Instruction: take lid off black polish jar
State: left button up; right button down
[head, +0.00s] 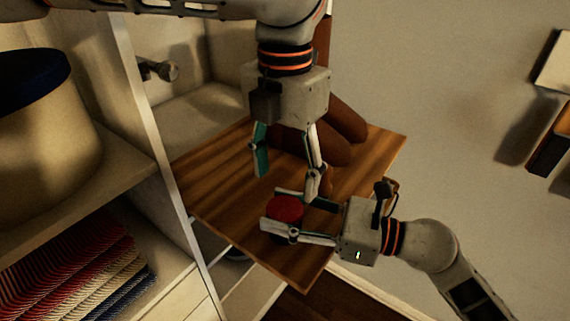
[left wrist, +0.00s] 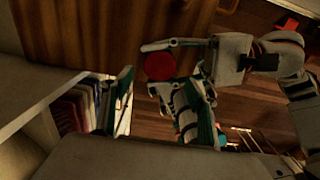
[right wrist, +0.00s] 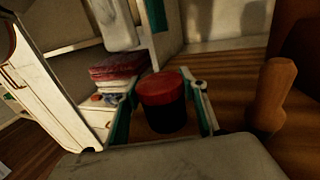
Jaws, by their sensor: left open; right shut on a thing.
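The black jar (right wrist: 166,119) has a red lid (right wrist: 165,86) seated on it and stands upright over the wooden board in the right wrist view. In the head view I mostly see its red lid (head: 285,208), near the board's front edge; the lid also shows in the left wrist view (left wrist: 159,66). My right gripper (head: 277,212) is shut on the jar from the right, one finger on each side. My left gripper (head: 287,182) points down just behind and above the jar. Its fingers are apart, with nothing between them.
The wooden board (head: 225,190) carries brown rounded objects (head: 340,135) behind the jar. Shelves at the left hold a cream round container with a dark blue lid (head: 55,135) and striped folded fabric (head: 75,265). The board's left part is clear.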

aim_at(284, 207)
pick_arm(q)
notch_tip(284, 207, down, 7)
jog(key=shift+r, duration=0.15)
dwell(0.4)
jog(key=c, duration=1.1)
jog(key=shift+c, duration=0.3)
jog(key=n, duration=0.4)
jog(key=o, duration=1.2)
